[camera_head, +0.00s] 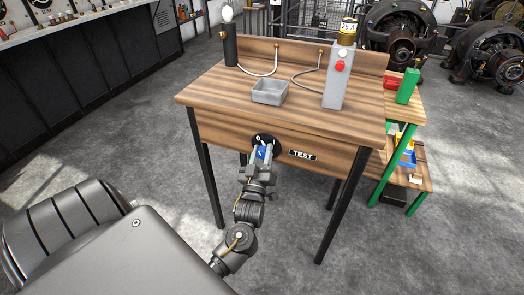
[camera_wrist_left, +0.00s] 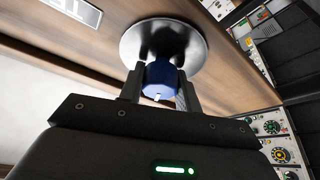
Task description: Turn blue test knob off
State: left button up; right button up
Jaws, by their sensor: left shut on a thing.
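The blue test knob (camera_head: 261,154) sits on a round dark plate (camera_head: 258,140) on the front panel of the wooden table, left of the TEST label (camera_head: 302,155). My left gripper (camera_head: 262,152) is at the knob, its two fingers on either side of it. In the left wrist view the gripper (camera_wrist_left: 160,88) is shut on the blue knob (camera_wrist_left: 162,76), which bears a small white mark. The knob's base meets the shiny round plate (camera_wrist_left: 163,42). The right gripper is not in view.
On the wooden table (camera_head: 220,98) stand a grey tray (camera_head: 269,92), a grey box with a red button (camera_head: 338,80) and a dark post with a bulb (camera_head: 229,40). A green-legged side table (camera_head: 385,165) stands at right. Generators (camera_head: 400,35) stand behind.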

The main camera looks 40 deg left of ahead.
pick_arm(q)
jog(key=n+g+y, duration=0.1)
jog(key=n, duration=0.2)
jog(key=shift+p, duration=0.35)
jog(key=shift+n+g+y, duration=0.3)
jog(key=shift+n+g, duration=0.3)
jog(key=shift+n, duration=0.8)
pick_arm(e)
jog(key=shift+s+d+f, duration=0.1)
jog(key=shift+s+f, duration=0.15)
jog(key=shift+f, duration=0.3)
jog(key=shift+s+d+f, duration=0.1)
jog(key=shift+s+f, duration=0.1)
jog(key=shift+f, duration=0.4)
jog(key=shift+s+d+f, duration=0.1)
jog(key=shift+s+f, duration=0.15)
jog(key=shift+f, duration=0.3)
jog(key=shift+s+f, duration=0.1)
pick_arm(q)
jog(key=o, duration=1)
jog(key=shift+c, duration=0.2)
